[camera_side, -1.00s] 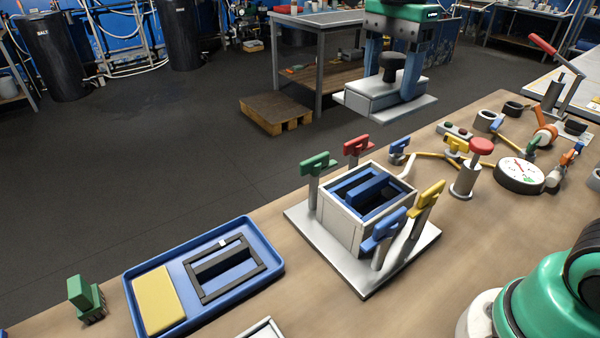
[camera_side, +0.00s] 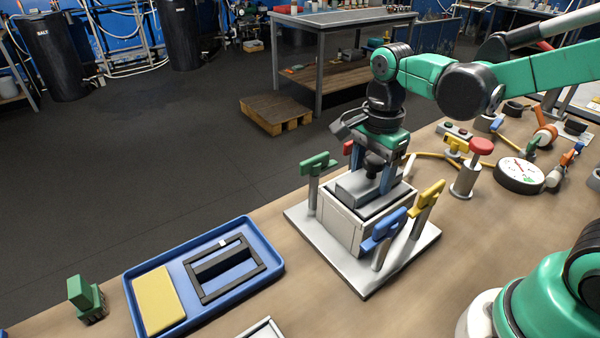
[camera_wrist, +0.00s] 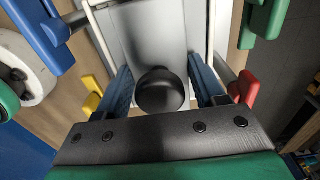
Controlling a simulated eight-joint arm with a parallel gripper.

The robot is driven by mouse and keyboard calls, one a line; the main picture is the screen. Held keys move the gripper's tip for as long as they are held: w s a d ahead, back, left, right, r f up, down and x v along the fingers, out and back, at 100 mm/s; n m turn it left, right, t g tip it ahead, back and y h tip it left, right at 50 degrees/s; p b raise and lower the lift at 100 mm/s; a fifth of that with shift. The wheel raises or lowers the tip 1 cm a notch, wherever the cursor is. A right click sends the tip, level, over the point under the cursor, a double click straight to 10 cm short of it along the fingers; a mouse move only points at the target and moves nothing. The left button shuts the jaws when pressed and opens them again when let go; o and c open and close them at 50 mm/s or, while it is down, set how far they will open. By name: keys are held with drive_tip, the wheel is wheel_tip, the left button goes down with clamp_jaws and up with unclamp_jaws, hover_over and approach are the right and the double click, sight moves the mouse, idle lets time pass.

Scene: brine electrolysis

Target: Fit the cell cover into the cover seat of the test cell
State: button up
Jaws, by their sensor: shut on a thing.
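The cell cover (camera_side: 357,187) is a grey block with a black knob. It sits at the open top of the test cell (camera_side: 343,224), a white box on a light plate. My gripper (camera_side: 385,180) is shut on the cover from above, its blue fingers on either side. In the wrist view the cover (camera_wrist: 150,35) lies beyond the black knob, between the blue fingers of my gripper (camera_wrist: 160,88). The cover looks roughly level in the cell's opening. I cannot tell whether it is fully down in the seat, as my gripper hides part of the rim.
Clamps with green (camera_side: 318,163), red, blue (camera_side: 383,228) and yellow (camera_side: 428,195) handles stand close around the cell. A blue tray (camera_side: 180,262) with a yellow pad and a black frame lies to the left. A red-topped post (camera_side: 467,172) and a gauge (camera_side: 520,175) stand to the right.

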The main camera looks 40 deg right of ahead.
sight(381, 163)
drive_tip(key=shift+f, duration=0.25)
drive_tip(key=o, duration=1.4)
wheel_tip(381, 163, up, 12)
drive_tip(key=shift+s+f+n+t, duration=0.15)
drive_tip(key=shift+f+n+t, duration=0.2)
drive_tip(key=shift+n, duration=0.55)
drive_tip(key=f+n+t, duration=0.1)
drive_tip(key=f+n, duration=0.1)
drive_tip(key=n, duration=0.2)
drive_tip(key=s+f+n+t, duration=0.1)
drive_tip(key=f+n+t, duration=0.1)
drive_tip(key=n, duration=0.3)
drive_tip(key=f+n+t, duration=0.2)
drive_tip(key=n, duration=0.2)
drive_tip(key=shift+s+f+n+t, duration=0.1)
drive_tip(key=shift+s+n+t, duration=0.15)
drive_tip(key=shift+s+n, duration=0.15)
drive_tip(key=shift+s+f+n+t, duration=0.1)
drive_tip(key=shift+f+n+t, duration=0.4)
drive_tip(key=shift+n, duration=0.7)
